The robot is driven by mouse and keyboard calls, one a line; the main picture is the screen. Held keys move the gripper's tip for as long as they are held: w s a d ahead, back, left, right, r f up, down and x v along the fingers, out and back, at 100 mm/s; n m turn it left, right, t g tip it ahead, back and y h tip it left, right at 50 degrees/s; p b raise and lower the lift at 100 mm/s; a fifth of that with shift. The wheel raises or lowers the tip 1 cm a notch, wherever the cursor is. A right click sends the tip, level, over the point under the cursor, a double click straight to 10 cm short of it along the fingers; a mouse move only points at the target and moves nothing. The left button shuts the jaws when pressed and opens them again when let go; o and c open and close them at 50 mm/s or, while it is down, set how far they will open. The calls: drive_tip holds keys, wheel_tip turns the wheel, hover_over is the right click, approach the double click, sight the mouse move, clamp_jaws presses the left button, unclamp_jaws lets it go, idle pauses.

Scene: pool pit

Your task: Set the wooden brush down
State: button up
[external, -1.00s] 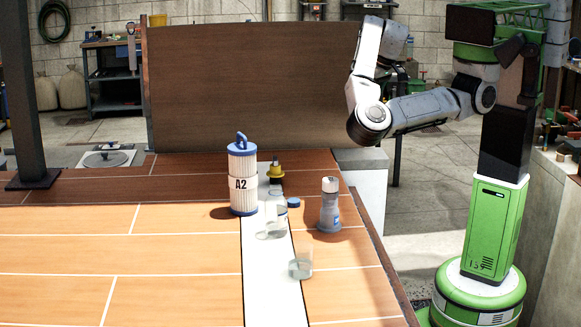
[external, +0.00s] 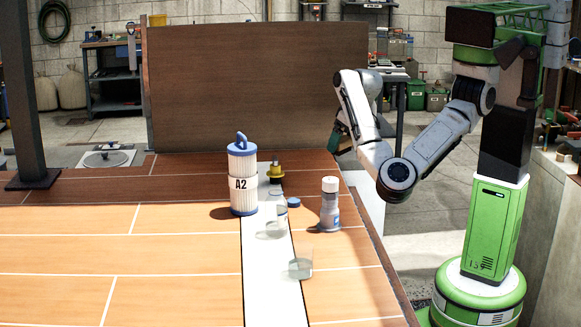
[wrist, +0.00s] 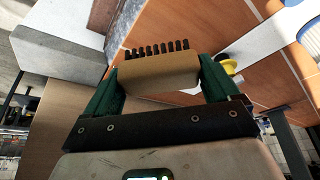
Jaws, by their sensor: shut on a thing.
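The wooden brush (wrist: 158,72) shows in the wrist view, with a pale tan block and a row of dark bristles. My gripper (wrist: 160,80) is shut on it, with one green finger at each end of the block. In the external view, my gripper (external: 342,139) is in the air near the far right edge of the wooden surface, in front of the brown upright panel. The brush cannot be made out there.
The left and front left are clear. A brown panel (external: 255,85) rises behind.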

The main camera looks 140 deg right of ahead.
drive_tip(key=w+d+f, duration=0.1)
drive_tip(key=f, duration=0.1)
drive_tip(key=w+d+f, duration=0.1)
drive_tip(key=w+f, duration=0.1)
drive_tip(key=w+d+f, duration=0.1)
drive_tip(key=shift+w+d+f, duration=0.25)
drive_tip(key=shift+w+f, duration=0.05)
drive_tip(key=shift+f, duration=0.1)
drive_tip(key=f, duration=0.2)
drive_tip(key=f+p, duration=0.1)
drive_tip(key=shift+w+d, duration=0.15)
drive_tip(key=shift+w, duration=0.1)
drive_tip(key=shift+f, duration=0.4)
drive_tip(key=o, duration=0.8)
drive_tip(key=shift+f, duration=0.15)
